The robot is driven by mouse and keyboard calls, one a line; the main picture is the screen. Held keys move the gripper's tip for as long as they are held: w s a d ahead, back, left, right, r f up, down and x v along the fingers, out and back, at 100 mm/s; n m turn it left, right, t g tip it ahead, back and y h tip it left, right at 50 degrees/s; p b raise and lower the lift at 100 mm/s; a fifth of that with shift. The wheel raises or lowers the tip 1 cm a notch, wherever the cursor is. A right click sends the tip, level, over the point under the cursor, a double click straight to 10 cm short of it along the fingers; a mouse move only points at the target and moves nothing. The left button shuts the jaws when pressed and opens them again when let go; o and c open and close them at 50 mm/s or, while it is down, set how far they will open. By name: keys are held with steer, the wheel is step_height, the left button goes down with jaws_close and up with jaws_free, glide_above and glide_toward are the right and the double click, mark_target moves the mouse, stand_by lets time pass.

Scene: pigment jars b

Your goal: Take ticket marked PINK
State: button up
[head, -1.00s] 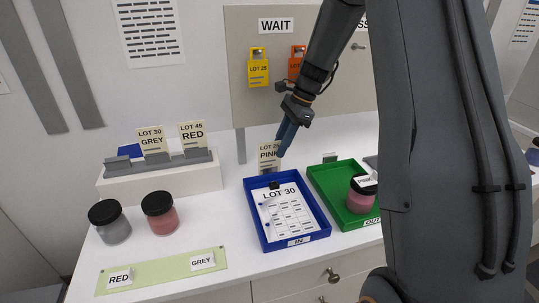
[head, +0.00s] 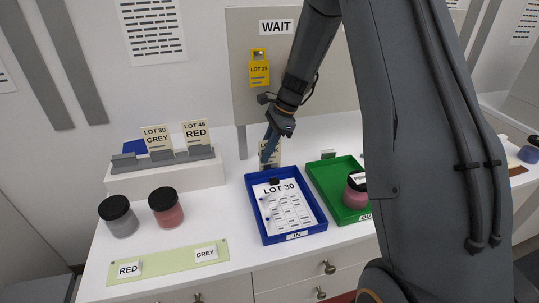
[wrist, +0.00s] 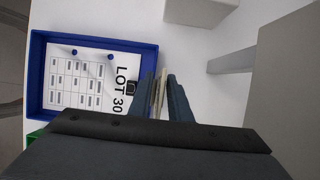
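The cream PINK ticket (head: 276,153) stands upright just behind the blue IN tray (head: 251,213), and its lettering is mostly covered by my gripper (head: 267,159). In the wrist view my gripper (wrist: 161,92) points down with one finger on each side of the ticket (wrist: 160,97), which shows nearly edge-on. The fingers look apart, around the ticket; whether either one touches it is hard to tell.
A rack (head: 165,175) holds the GREY ticket (head: 156,138) and RED ticket (head: 196,132). Two jars stand before it. A green OUT tray (head: 321,183) with a pink jar is right of the blue tray. The WAIT board (head: 243,75) rises behind.

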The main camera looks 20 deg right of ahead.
mark_target(265, 142)
jaws_close()
steer(key=shift+r, duration=0.2)
steer(key=shift+r+b, duration=0.55)
step_height(265, 142, up, 2)
steer(key=shift+w+b, duration=0.1)
steer(key=shift+b, duration=0.5)
steer(key=s+b, duration=0.4)
steer(key=s, duration=1.4)
